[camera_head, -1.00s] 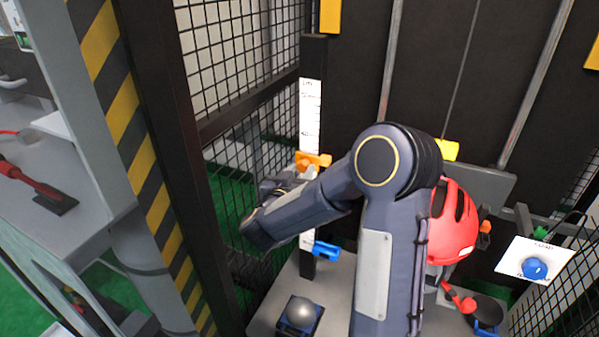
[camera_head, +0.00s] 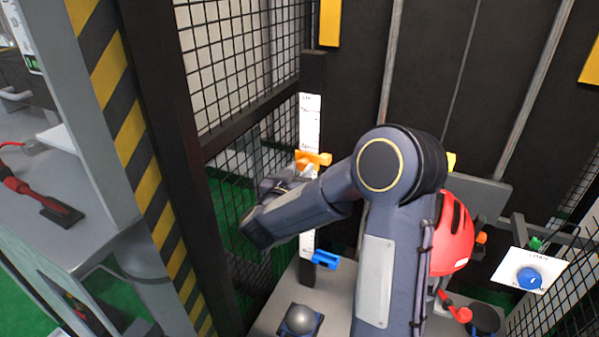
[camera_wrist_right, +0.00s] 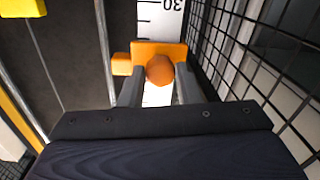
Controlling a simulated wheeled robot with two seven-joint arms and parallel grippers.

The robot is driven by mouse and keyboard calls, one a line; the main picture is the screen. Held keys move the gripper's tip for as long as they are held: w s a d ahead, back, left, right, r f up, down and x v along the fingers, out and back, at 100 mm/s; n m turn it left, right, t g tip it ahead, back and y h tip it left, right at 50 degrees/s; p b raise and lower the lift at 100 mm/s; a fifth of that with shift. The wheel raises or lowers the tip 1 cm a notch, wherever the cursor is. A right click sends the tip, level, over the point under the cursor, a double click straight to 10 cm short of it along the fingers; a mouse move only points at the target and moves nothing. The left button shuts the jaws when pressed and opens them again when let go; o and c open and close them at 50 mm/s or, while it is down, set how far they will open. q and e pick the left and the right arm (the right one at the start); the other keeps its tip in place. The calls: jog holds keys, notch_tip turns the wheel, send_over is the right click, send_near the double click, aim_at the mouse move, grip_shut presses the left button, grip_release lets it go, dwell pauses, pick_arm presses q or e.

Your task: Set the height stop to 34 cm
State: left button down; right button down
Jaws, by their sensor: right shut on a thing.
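The orange height stop (camera_head: 314,160) sits on the white scale strip (camera_head: 311,118), which runs up a dark post in the head view. In the right wrist view the orange stop (camera_wrist_right: 160,54) has a round orange knob (camera_wrist_right: 160,69) at its front. The scale (camera_wrist_right: 160,18) shows the number 30 above the stop. My right gripper (camera_wrist_right: 160,88) has its fingers on both sides of the knob and is shut on it. In the head view my right arm hides part of the scale. A blue piece (camera_head: 325,259) sits lower on the post. My left gripper is not in view.
A red helmet (camera_head: 453,235) stands right of my right arm. A metal ball (camera_head: 299,318) rests on a blue holder at the front. A panel with a blue button (camera_head: 529,278) is at right. Wire mesh (camera_head: 240,75) stands close left of the scale.

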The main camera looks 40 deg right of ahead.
jog(key=c, duration=1.1)
grip_release()
jog(key=shift+o, duration=0.2)
jog(key=b+v, duration=0.1)
jog(key=v, duration=0.6)
jog(key=shift+s+a, duration=0.2)
jog(key=shift+a, duration=0.15)
